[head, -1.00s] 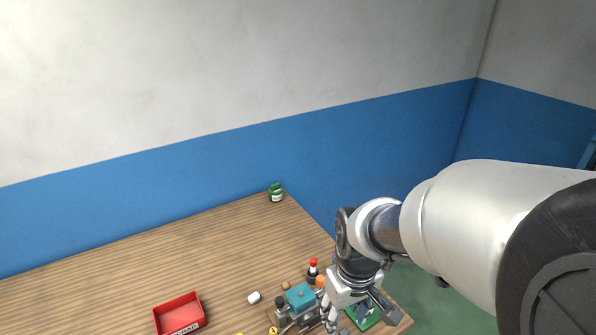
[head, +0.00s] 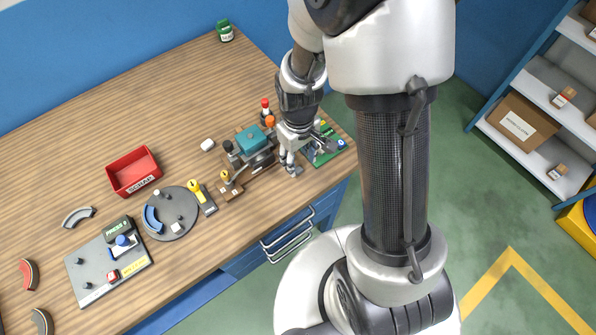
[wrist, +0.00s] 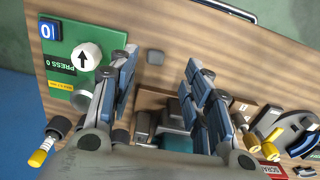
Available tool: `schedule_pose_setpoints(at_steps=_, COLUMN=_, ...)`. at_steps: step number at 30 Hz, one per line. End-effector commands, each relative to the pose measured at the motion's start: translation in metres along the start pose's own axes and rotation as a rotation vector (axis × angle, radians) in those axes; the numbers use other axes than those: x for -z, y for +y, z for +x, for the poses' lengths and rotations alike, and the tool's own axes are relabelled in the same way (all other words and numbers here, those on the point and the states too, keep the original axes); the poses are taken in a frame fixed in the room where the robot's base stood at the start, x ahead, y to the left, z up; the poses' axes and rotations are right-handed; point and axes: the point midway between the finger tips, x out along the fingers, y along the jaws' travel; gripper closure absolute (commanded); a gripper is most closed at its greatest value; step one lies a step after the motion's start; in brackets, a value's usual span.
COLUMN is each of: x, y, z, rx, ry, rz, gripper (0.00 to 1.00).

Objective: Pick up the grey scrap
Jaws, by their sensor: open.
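The grey scrap (wrist: 155,57) looks like a small rounded block lying on the wooden bench, seen in the wrist view near the bench edge. My gripper (wrist: 160,64) is open, with one finger on each side of the scrap in that view. The fingers do not appear to touch it, and the height gap cannot be judged. In the head view my gripper (head: 310,162) is over the right end of the bench, beside a green board (head: 325,150). I cannot make out the scrap there.
The green board (wrist: 70,65) lies left of the scrap in the wrist view. A teal-topped machine (head: 252,140) and a red-capped bottle (head: 265,108) stand close to my gripper. A red scrap bin (head: 133,170) is farther left. Shelves (head: 530,115) stand at the right.

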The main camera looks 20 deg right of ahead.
Motion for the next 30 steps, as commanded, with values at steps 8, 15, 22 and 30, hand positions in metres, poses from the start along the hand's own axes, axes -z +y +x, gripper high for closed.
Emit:
schedule_pose_setpoints(at_steps=8, x=0.001, y=0.001, z=0.017, rx=0.000, ry=0.000, rz=0.000, gripper=0.55)
schedule_pose_setpoints(at_steps=15, x=0.004, y=0.004, z=0.053, rx=0.001, ry=-0.002, rz=0.000, gripper=0.55)
schedule_pose_setpoints(at_steps=22, x=0.004, y=0.004, z=0.062, rx=0.000, ry=0.001, rz=0.000, gripper=0.55)
schedule_pose_setpoints(at_steps=30, x=0.004, y=0.004, z=0.061, rx=0.000, ry=0.000, rz=0.000, gripper=0.67)
